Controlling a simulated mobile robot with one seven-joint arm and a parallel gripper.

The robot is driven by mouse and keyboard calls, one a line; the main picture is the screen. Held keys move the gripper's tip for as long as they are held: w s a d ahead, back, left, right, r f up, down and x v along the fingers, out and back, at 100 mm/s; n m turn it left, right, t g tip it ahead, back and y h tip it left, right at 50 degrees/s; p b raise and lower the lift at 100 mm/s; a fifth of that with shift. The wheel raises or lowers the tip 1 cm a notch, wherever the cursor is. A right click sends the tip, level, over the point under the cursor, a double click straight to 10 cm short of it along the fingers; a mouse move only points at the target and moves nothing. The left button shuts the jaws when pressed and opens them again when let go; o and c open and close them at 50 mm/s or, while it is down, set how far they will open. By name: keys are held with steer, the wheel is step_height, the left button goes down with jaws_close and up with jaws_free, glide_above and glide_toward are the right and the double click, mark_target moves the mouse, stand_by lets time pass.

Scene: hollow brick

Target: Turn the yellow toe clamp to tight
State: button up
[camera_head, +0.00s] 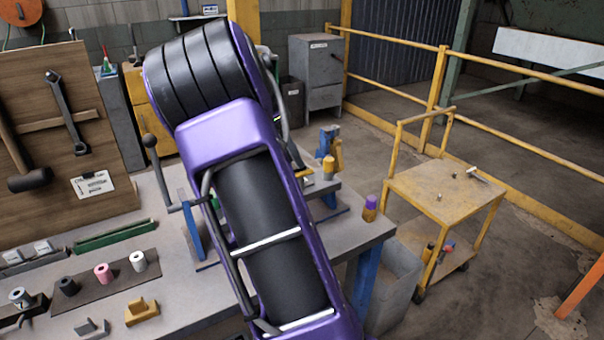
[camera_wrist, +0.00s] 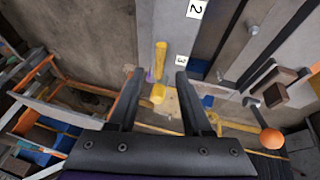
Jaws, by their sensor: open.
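The yellow toe clamp (camera_head: 337,153) stands near the right end of the grey workbench, partly hidden behind my purple arm. In the wrist view, its long yellow part (camera_wrist: 160,62) and a rounded yellow part (camera_wrist: 158,94) appear between the two fingers of my gripper (camera_wrist: 159,78). My gripper is open, with a gap on both sides of the yellow parts. I cannot tell whether the clamp lies between the fingertips or beyond them. In the head view my gripper is hidden behind my arm.
Blue clamp parts (camera_head: 327,138) stand by the yellow clamp. Number tags 2 (camera_wrist: 196,9) and 3 (camera_wrist: 181,59) show in the wrist view, with an orange ball knob (camera_wrist: 271,139) at right. A yellow cart (camera_head: 440,190) stands beyond the bench.

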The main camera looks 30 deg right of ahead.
steer(key=x, duration=0.6)
jaws_close()
